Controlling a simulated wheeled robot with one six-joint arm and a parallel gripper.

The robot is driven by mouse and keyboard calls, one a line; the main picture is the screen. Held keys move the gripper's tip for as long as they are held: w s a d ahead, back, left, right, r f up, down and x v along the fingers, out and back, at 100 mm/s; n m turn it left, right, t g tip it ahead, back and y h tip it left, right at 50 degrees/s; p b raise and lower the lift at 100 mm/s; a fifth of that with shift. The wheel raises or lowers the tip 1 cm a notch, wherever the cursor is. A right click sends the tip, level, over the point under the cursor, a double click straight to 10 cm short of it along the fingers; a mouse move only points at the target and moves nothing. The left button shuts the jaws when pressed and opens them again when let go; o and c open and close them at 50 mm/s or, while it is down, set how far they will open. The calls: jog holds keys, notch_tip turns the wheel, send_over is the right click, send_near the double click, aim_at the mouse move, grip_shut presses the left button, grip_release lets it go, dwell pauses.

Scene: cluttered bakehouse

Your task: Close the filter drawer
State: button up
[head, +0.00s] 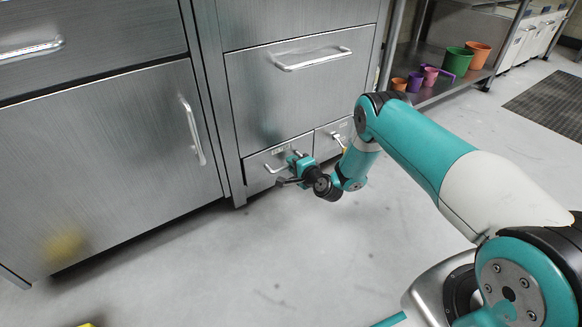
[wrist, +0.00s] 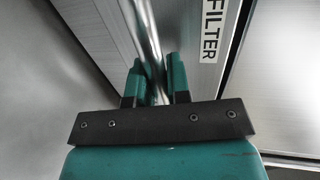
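The filter drawer (head: 256,180) is the small steel drawer low in the cabinet, left of a similar small drawer. In the wrist view its FILTER label (wrist: 210,30) shows to the right of its bar handle (wrist: 144,25). My gripper (head: 295,163) is at this handle, in front of the drawer. In the wrist view the handle bar runs between the fingers of my gripper (wrist: 156,78), with almost no gap on either side, so they look shut on it. The fingertips' contact is partly hidden. I cannot tell clearly how far the drawer front stands out.
The neighbouring small drawer (head: 325,147) is partly behind my arm. A large drawer (head: 290,95) is above, and a cabinet door (head: 110,160) stands left. A shelf (head: 435,90) with several coloured pots is at the back right. The grey floor (head: 230,270) in front is mostly clear.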

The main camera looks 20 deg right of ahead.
jog(key=o, duration=0.4)
jog(key=shift+w, duration=0.1)
jog(key=p+v, duration=1.7)
jog(key=p, duration=0.2)
jog(key=shift+s+r, duration=0.1)
jog(key=shift+s, duration=0.1)
